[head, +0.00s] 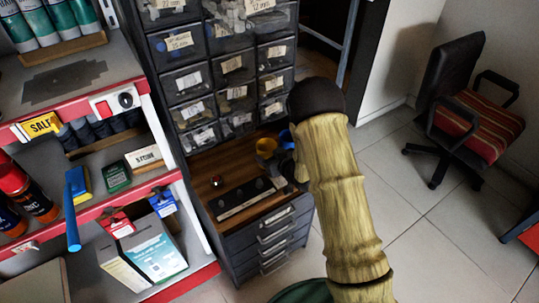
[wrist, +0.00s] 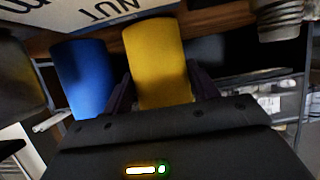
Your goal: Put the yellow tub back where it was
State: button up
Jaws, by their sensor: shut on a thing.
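The yellow tub (wrist: 158,55) is between the two dark fingers of my gripper (wrist: 160,90) in the wrist view, and the gripper is shut on it.
Clear labelled drawers (head: 232,66) rise behind. A red-edged shelf (head: 140,187) stands close at left. A chair (head: 465,110) is at right, with open tiled floor.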

jog(key=shift+f, duration=0.15)
jog(key=o, duration=0.7)
jog(key=shift+s+d+r, duration=0.1)
jog(key=shift+r, duration=0.1)
jog(key=v, duration=1.1)
jog(key=shift+s+d+r, duration=0.15)
jog(key=shift+s, duration=0.15)
